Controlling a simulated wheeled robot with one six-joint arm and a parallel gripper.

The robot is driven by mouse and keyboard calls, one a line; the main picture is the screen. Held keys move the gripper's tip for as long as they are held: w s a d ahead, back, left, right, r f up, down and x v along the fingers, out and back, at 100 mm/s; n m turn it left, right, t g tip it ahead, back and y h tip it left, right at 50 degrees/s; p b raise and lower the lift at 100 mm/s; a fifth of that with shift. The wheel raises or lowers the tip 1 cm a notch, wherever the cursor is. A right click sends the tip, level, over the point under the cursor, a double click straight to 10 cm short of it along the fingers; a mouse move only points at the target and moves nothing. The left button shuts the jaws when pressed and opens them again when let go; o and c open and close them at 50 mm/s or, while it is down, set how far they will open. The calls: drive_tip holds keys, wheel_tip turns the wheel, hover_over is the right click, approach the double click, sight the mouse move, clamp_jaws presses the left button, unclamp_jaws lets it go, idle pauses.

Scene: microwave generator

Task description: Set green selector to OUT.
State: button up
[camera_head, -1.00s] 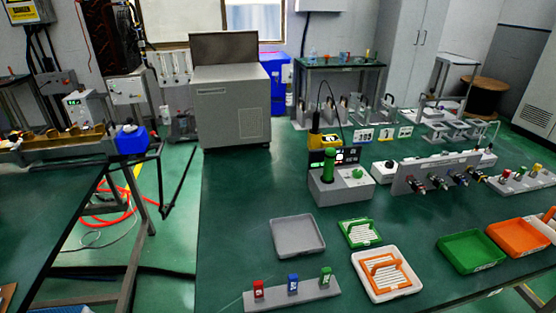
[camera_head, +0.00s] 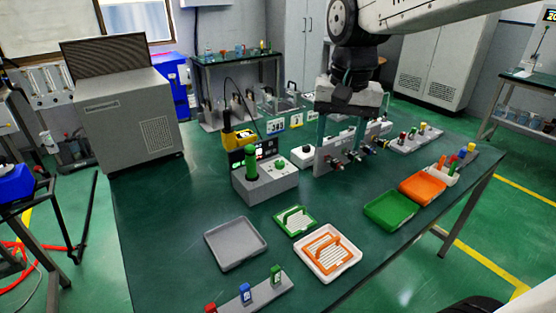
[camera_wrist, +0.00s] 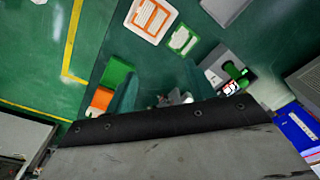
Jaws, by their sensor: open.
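A grey control box (camera_head: 266,184) stands on the green table, left of the middle in the head view. A small green knob (camera_head: 281,164) sits on its top, beside a taller green cylinder (camera_head: 251,161). I take the knob to be the green selector; its setting and any OUT mark are too small to read. The box (camera_wrist: 215,60) also shows in the wrist view with green parts on it. My gripper (camera_head: 341,143) is open and empty, fingers down, to the right of the box and apart from it, in front of or over the grey connector panel (camera_head: 327,158).
A small white box (camera_head: 302,157) stands between the control box and the panel. Nearer lie a grey tray (camera_head: 236,244), a white tray with an orange rack (camera_head: 329,253), a green tray (camera_head: 389,210) and an orange tray (camera_head: 423,187).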

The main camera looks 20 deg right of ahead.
drive_tip(key=w+a+f+m, duration=0.1)
drive_tip(key=w+f+m, duration=0.15)
drive_tip(key=w, duration=0.65)
drive_tip(key=w+f+m, duration=0.2)
drive_tip(key=w+f, duration=0.1)
drive_tip(key=w, duration=0.6)
drive_tip(key=m, duration=0.4)
hover_over(280, 162)
drive_tip(key=shift+g, duration=0.4)
wheel_tip(280, 162, down, 12)
drive_tip(key=shift+r, duration=0.1)
wheel_tip(280, 162, down, 8)
drive_tip(key=shift+f, duration=0.1)
drive_tip(key=c, duration=1)
